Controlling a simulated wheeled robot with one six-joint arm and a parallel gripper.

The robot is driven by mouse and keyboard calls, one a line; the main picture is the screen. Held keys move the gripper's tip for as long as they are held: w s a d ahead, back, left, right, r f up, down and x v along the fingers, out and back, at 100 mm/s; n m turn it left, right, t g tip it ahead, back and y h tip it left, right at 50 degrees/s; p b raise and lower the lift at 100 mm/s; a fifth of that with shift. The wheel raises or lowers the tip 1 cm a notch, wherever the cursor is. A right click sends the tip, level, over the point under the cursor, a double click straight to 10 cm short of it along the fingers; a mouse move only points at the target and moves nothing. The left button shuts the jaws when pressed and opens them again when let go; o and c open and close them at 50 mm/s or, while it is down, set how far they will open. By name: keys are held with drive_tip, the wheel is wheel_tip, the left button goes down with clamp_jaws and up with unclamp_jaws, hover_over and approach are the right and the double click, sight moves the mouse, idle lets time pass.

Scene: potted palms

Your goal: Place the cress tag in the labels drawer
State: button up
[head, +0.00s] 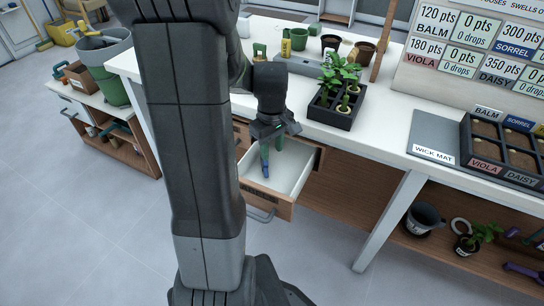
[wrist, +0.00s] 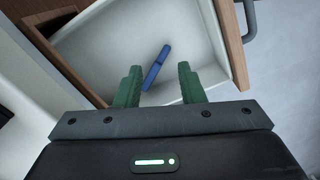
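An open wooden drawer (head: 292,176) with a white inside sticks out under the workbench; the lettering on its front is too small to read. A slim blue tag (wrist: 157,67) lies in the drawer; it also shows in the head view (head: 265,171). I cannot read any name on it. My gripper (head: 271,149) is over the drawer, pointing down. Its two green fingers (wrist: 158,85) are apart, with the tag beyond and between their tips in the wrist view. Neither finger appears to touch it.
On the white bench (head: 385,135) stand a black tray of seedlings (head: 337,108) and a labelled seed tray (head: 490,150) beside a wick mat (head: 433,137). A bench leg (head: 388,222) stands right of the drawer. A cart with a green pot (head: 105,68) is at left.

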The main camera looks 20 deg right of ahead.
wheel_tip(320, 180, up, 5)
drive_tip(key=shift+p, duration=0.35)
idle(1.1)
